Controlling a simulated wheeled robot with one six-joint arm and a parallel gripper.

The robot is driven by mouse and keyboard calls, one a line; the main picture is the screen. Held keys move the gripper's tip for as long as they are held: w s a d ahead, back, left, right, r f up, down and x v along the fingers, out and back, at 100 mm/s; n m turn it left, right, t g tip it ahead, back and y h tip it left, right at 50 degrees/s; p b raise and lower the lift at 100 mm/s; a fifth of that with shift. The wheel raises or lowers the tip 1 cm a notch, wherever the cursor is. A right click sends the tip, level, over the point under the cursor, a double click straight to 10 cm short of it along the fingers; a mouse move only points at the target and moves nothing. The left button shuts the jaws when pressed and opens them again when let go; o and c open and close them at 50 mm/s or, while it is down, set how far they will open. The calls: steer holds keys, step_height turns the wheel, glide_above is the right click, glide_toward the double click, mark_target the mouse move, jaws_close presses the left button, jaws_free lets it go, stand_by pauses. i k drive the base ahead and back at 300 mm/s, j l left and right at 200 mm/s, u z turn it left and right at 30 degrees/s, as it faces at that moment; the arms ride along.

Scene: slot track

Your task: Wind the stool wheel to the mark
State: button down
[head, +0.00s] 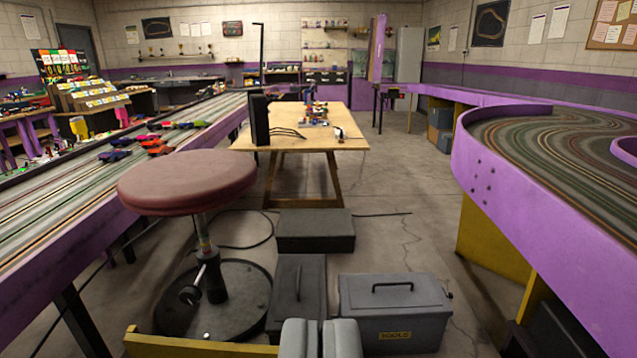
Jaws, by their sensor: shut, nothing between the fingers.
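The stool has a round dark red seat (187,180), a metal post (204,240) and a round black base (235,305). A small dark knob or wheel (190,294) sits low on the left of the post, on a short rod. The post shows faint coloured bands under the seat, but I cannot make out which one is the mark. My gripper (319,328) is at the bottom centre, shut and empty. It appears right of the stool base and in front of the cases, apart from the wheel.
A grey case labelled with a yellow plate (395,310) and two dark cases (298,290) (315,230) lie on the floor. A yellow bar (200,346) crosses the bottom left. Purple-sided slot tracks (520,220) (100,240) flank both sides. A wooden table (300,140) stands behind.

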mark_target(190, 295)
steer(key=i+l+u, duration=0.15)
steer(key=i+l, duration=0.55)
steer(key=i, duration=0.15)
